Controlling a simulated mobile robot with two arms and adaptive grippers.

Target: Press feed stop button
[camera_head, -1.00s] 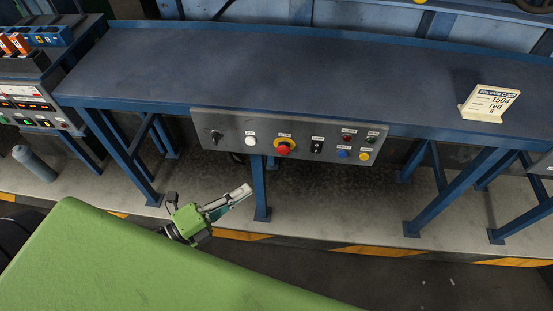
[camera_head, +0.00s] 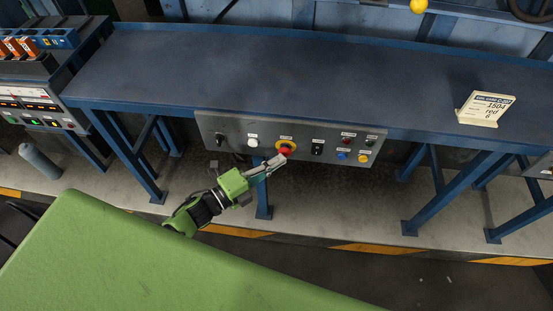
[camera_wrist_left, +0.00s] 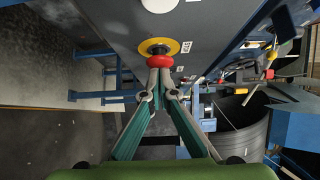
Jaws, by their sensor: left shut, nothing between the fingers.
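A grey control panel (camera_head: 225,130) hangs on the front edge of the blue bench. It carries a red mushroom button on a yellow ring (camera_head: 285,147), a white button (camera_head: 253,142), a black switch and several small coloured buttons. My left gripper (camera_head: 279,160) is shut and empty, with its fingertips at the red button. In the left wrist view the closed fingertips (camera_wrist_left: 159,70) meet the lower side of the red button (camera_wrist_left: 160,61), and the yellow ring (camera_wrist_left: 158,46) lies behind it. I cannot tell whether the button is pressed in. My right gripper is not in view.
The blue bench top (camera_head: 290,75) is mostly bare. A white sign (camera_head: 485,108) stands at its right end. Blue legs stand below. Another control console (camera_head: 35,95) is at the left. A green surface (camera_head: 150,260) fills the lower left.

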